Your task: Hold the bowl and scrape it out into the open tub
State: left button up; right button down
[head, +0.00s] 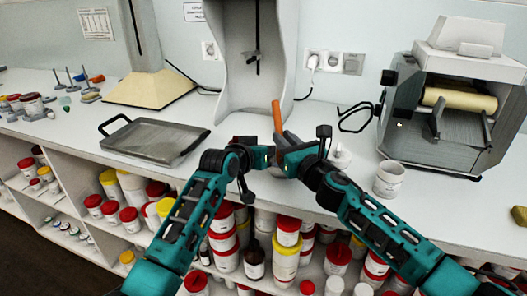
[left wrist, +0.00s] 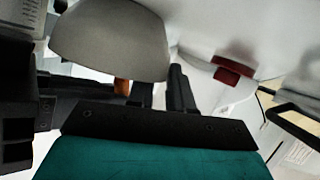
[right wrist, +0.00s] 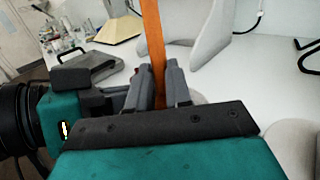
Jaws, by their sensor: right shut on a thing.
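My right gripper (right wrist: 155,90) is shut on an orange strip-like handle (right wrist: 152,45), which stands nearly upright between its fingers. The handle also shows in the head view (head: 277,115); its lower end is hidden. My left gripper (left wrist: 162,92) is close beside it over the counter. A smooth grey rounded thing, likely the bowl (left wrist: 110,40), fills the upper left of the left wrist view, right at my left fingers. I cannot tell whether they grip it. In the head view the grippers largely hide this spot. I cannot make out the open tub for sure.
A white mug-like pot (head: 389,180) stands right of my grippers, and a grey tray (head: 155,138) lies to the left. A roller mill (head: 450,100) stands at the right. Shelves below hold several lidded tubs (head: 287,235). The counter between tray and grippers is clear.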

pick_arm(q)
grip_shut()
jog(key=shift+s+f, duration=0.1)
jog(key=shift+f, duration=0.1)
dwell(2.2)
